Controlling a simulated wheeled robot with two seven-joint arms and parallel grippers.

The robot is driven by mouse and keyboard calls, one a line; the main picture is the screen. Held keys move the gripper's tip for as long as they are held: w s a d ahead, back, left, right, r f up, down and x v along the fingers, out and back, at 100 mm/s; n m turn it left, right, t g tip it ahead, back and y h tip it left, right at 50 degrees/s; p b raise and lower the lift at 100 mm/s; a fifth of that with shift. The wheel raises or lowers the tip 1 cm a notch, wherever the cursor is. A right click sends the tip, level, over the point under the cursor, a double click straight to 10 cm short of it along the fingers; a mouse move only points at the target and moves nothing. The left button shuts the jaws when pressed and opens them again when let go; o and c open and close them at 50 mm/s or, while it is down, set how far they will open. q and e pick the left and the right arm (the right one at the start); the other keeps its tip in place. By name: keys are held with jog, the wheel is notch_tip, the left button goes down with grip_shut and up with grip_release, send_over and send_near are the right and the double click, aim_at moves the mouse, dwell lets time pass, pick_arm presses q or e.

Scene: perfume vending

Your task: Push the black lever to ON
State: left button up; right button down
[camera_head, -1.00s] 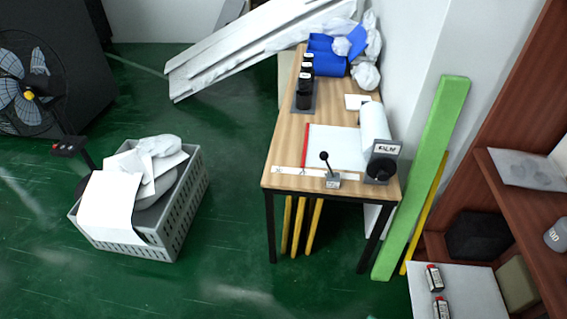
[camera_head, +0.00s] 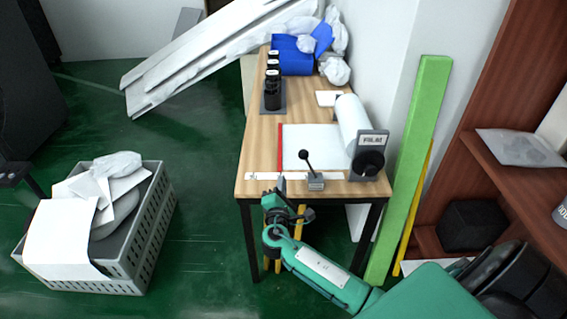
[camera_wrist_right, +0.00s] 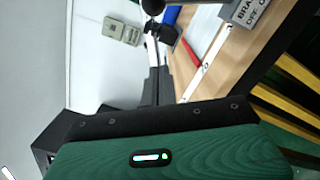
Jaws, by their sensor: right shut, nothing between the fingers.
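The black lever (camera_head: 306,156) has a round knob on a thin stem and rises from a small grey base (camera_head: 316,182) at the front edge of the wooden table. In the head view the stem leans to the left. In the right wrist view its knob (camera_wrist_right: 153,6) shows at the top edge, beside a base plate with partly visible "OFF" and "ON" lettering (camera_wrist_right: 250,14). My right gripper (camera_head: 282,184) is shut and empty at the table's front edge, left of the lever and apart from it. Its dark fingers also show in the wrist view (camera_wrist_right: 153,48).
A white paper sheet (camera_head: 312,145) with a red strip lies behind the lever, and a paper roll (camera_head: 354,125) stands to the right. Black bottles (camera_head: 272,95) stand further back. A grey crate (camera_head: 150,225) is on the floor left. A green plank (camera_head: 410,165) leans at right.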

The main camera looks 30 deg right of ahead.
pick_arm(q)
jog(key=s+a+f+p, duration=0.1)
jog(key=s+f+p, duration=0.1)
jog(key=s, duration=0.3)
jog(key=shift+s+a+f+p, duration=0.35)
jog(key=shift+a+f+p, duration=0.05)
jog(key=shift+f, duration=0.25)
pick_arm(e)
jog(key=w+d+r, duration=0.2)
jog(key=w+d, duration=0.3)
jog(key=d, duration=0.2)
jog(key=shift+d+r, duration=0.15)
jog(key=shift+d, duration=0.25)
jog(key=shift+s, duration=0.1)
pick_arm(q)
jog(key=w+d+r+b, duration=0.2)
jog(key=w+r+b, duration=0.2)
jog(key=w+r, duration=0.2)
jog(key=shift+w+d, duration=0.4)
jog(key=shift+w, duration=0.65)
pick_arm(e)
jog(key=s+d+r+m+g, duration=0.1)
jog(key=s+d+r+m, duration=0.1)
jog(key=s+d+m, duration=0.3)
jog(key=shift+d+r+m, duration=0.35)
jog(key=shift+d+m, duration=1.3)
jog(key=shift+m, duration=1.15)
